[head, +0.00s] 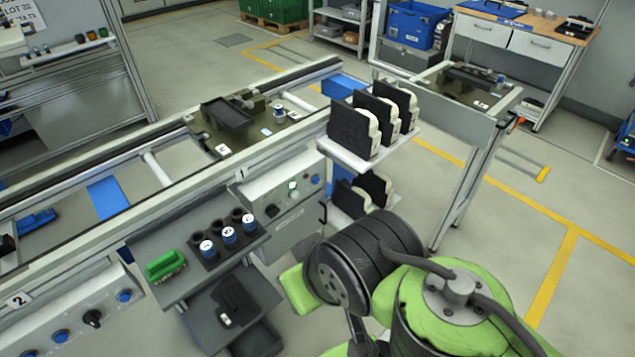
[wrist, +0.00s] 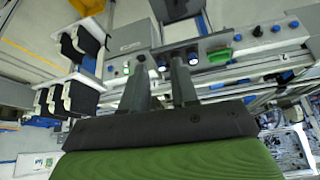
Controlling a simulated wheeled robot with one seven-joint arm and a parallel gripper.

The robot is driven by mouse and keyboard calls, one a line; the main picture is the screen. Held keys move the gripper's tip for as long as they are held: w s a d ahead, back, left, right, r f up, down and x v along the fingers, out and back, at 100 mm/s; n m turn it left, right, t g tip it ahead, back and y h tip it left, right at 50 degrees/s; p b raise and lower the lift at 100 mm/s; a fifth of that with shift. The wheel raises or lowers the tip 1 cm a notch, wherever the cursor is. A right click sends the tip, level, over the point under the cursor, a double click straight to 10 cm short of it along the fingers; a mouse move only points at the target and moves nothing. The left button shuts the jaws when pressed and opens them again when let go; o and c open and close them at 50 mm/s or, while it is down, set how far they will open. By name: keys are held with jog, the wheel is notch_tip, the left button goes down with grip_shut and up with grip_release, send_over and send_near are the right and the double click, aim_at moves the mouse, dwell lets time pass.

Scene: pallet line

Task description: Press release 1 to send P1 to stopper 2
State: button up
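The control panel marked 1 (head: 262,190) is on the near side of the conveyor. It carries a lit green-white button (head: 292,185), a blue button (head: 315,179) and a black knob (head: 272,210); their lettering is unreadable. A dark pallet (head: 213,147) sits on the conveyor behind this panel, carrying a black block and a blue-capped part; its name is not legible. The panel marked 2 (head: 72,322) is at lower left. In the wrist view my gripper (wrist: 158,64) has its fingers apart with nothing held. The lit button (wrist: 127,68) shows left of the fingers. The head view hides my gripper.
A grey shelf stand (head: 178,287) with blue-capped parts and a green part (head: 165,265) stands between the panels. A rack of black-and-white parts (head: 350,155) stands right of panel 1. Another pallet (head: 478,98) is on the right-hand section.

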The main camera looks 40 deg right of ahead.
grip_shut()
dwell(1.4)
